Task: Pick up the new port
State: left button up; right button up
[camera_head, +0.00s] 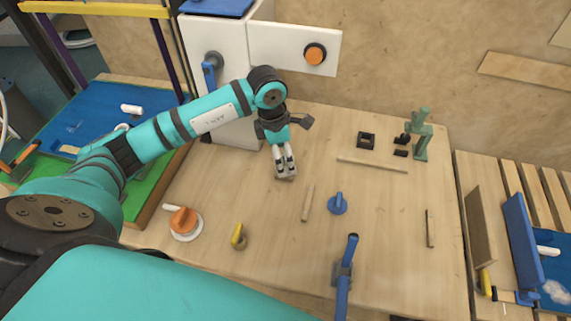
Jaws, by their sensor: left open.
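My left arm comes in from the left, and its gripper (286,171) points down over the middle of the wooden table, open. A small pale grey piece shows at its fingertips; I cannot tell whether it is part of the fingers or a separate object. Several port-like pieces stand on the table: a blue one with a round base (338,204) right of the gripper, a yellow one on a brown ring (239,237) below left, and an orange one on a white disc (184,222) farther left. I cannot tell which is the new port. My right gripper is not in view.
Thin wooden strips (308,203) lie on the table (390,260). A blue-handled clamp-like piece (345,270) stands at the front. A green stand (422,135) and small black parts (366,140) are at the back right. A white cabinet (228,55) stands behind.

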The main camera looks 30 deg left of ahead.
aim_at(285, 164)
pick_arm(q)
jog(key=f, duration=0.2)
jog(key=f+p, duration=0.1)
jog(key=f, duration=0.1)
jog(key=shift+w+d, duration=0.15)
jog(key=shift+d, duration=0.05)
jog(key=c, duration=1.3)
